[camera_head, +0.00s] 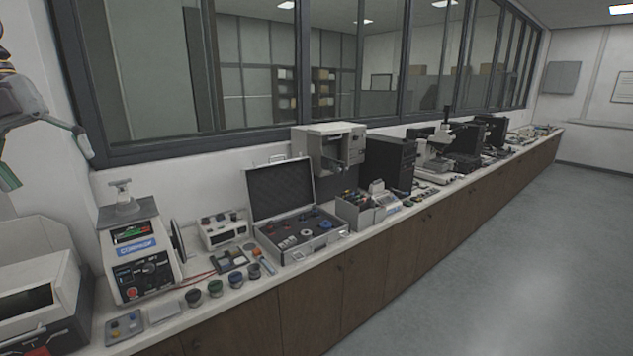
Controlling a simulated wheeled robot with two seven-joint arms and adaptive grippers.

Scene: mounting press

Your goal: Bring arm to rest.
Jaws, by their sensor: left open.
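My left gripper (46,160) is at the far left edge of the head view, raised in front of the wall. Its two fingers are spread apart, with nothing between them. Part of it is cut off by the picture's edge. Below and to the right of it, a white mounting press (142,262) with a red knob and a grey top stands on the bench, apart from the gripper. My right gripper is not in view.
A long bench (237,305) runs away to the right under a window. It carries a white machine (38,305), several small jars (214,289), an open case (281,192) and a black tower (388,163). The floor (480,270) at right is clear.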

